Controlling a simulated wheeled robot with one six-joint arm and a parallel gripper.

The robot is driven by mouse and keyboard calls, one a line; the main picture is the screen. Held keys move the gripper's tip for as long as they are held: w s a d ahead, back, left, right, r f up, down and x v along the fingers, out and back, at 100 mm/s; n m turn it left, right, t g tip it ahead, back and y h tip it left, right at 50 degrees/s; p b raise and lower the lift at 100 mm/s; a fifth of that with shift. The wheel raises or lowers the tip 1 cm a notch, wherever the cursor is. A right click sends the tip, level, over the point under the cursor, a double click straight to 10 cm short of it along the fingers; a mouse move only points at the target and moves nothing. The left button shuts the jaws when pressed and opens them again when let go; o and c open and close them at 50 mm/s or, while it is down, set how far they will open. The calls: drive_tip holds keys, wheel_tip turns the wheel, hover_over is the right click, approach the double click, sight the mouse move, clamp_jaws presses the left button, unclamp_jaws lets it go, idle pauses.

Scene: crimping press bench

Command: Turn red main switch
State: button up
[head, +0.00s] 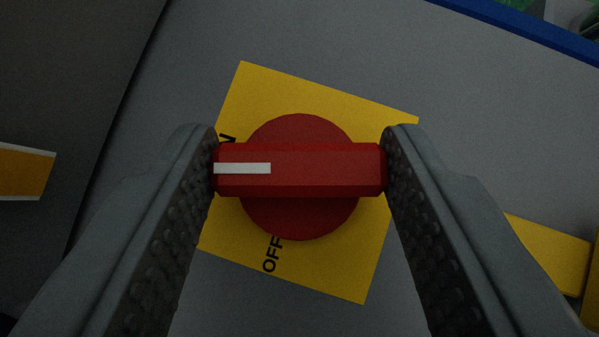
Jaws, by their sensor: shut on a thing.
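The red main switch (325,168) is in the middle of the head view. It has a round red base and a bar handle lying level across the picture. A white mark on the handle's left end points left, toward a partly hidden label ending in N. The switch sits on a yellow plate (365,270), which is tilted in the picture and reads OFF below the knob. My gripper (300,168) is shut on the handle, with one finger against each end of the bar.
A grey panel (330,50) surrounds the plate. A blue edge (520,32) runs along the top right. A yellow bar (552,255) is at the right, behind my right finger. An orange and white label (25,172) is at the far left on a darker surface.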

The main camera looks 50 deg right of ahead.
drive_tip(key=shift+w+a+m+g+h, duration=0.1)
drive_tip(key=shift+m+g+h, duration=0.35)
drive_tip(key=shift+m, duration=0.45)
drive_tip(key=shift+w+m+g+h, duration=0.1)
drive_tip(key=shift+m+g+h, duration=0.15)
drive_tip(key=shift+m+g, duration=0.55)
drive_tip(key=shift+c, duration=0.2)
drive_tip(key=o, duration=1)
drive_tip(key=shift+a+r, duration=0.1)
drive_tip(key=v, duration=1.7)
drive_tip(key=shift+a, duration=0.1)
